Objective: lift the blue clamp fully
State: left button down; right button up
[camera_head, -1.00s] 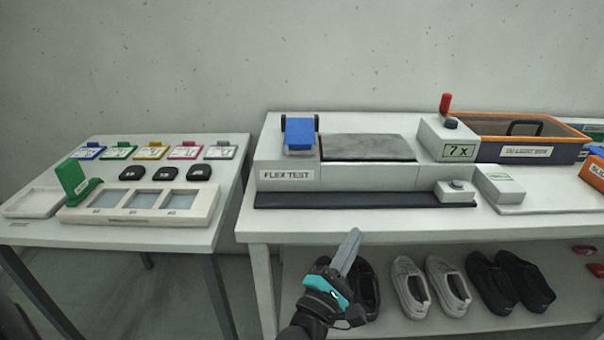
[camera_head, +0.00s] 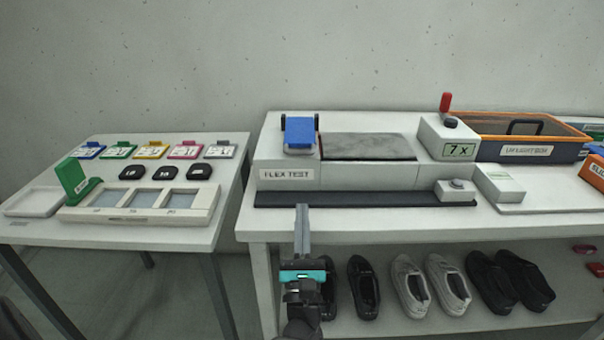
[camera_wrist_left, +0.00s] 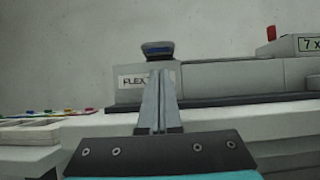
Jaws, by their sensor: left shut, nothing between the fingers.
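The blue clamp (camera_head: 299,134) sits at the left end of the flex test machine (camera_head: 345,178), above its "FLEX TEST" label. It looks lowered, lying over the machine's top, with dark pivots beside it. It also shows in the left wrist view (camera_wrist_left: 158,49), straight beyond my fingertips. My left gripper (camera_head: 302,207) is shut and empty, in front of the machine's dark front ledge and below the clamp, pointing towards it. In the left wrist view its fingers (camera_wrist_left: 158,75) are together and cover part of the label. My right gripper is not in view.
A dark grey pad (camera_head: 368,147) lies right of the clamp. A "7 x" box (camera_head: 447,140) with a red-knobbed lever (camera_head: 445,103) stands further right, near an orange-rimmed crate (camera_head: 520,119). Several shoes stand on the shelf below. A side table (camera_head: 205,236) stands left, across a gap.

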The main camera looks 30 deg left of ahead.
pick_arm(q)
jog(key=x, duration=0.8)
jog(key=shift+w+a+r, duration=0.1)
jog(key=shift+w+r, duration=0.05)
jog(key=shift+r, duration=0.05)
jog(key=shift+w+a+r, duration=0.35)
jog(key=shift+w, duration=0.2)
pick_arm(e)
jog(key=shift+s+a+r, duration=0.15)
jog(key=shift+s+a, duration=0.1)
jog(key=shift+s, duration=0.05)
pick_arm(q)
jog(key=shift+p, duration=0.35)
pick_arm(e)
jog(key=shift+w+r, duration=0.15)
